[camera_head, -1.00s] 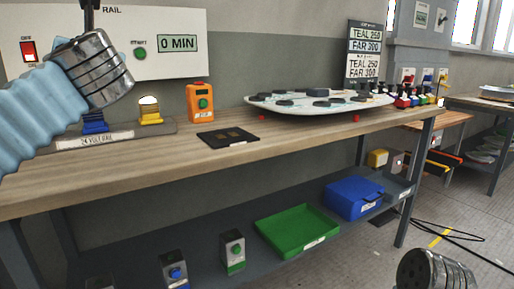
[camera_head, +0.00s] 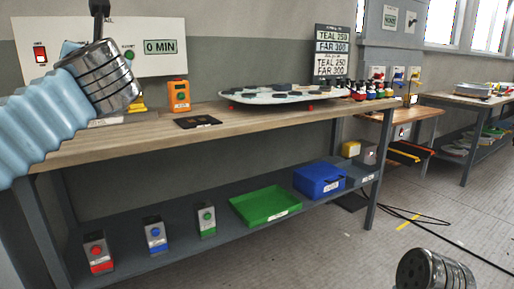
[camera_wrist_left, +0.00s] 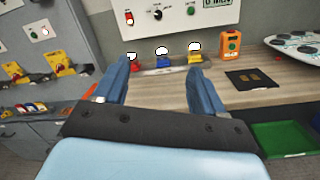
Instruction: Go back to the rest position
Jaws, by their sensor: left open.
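My left arm (camera_head: 105,82) comes in from the left in the head view, raised in front of the wall panel. In the left wrist view my left gripper (camera_wrist_left: 160,68) is open, its two blue fingers wide apart with nothing between them. Beyond the fingers are the red, blue and yellow blocks on the rail; the yellow block (camera_wrist_left: 194,57) shows by the right fingertip, apparently farther off. A metal part of my right arm (camera_head: 434,270) shows at the bottom right of the head view; its gripper is outside the picture.
The workbench (camera_head: 255,118) carries an orange device (camera_head: 179,96), a black pad (camera_head: 197,122) and a white mould (camera_head: 285,95). A green tray (camera_head: 265,205), a blue bin (camera_head: 320,179) and several small boxes are on the lower shelf. Cables (camera_head: 400,215) lie on the open floor at right.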

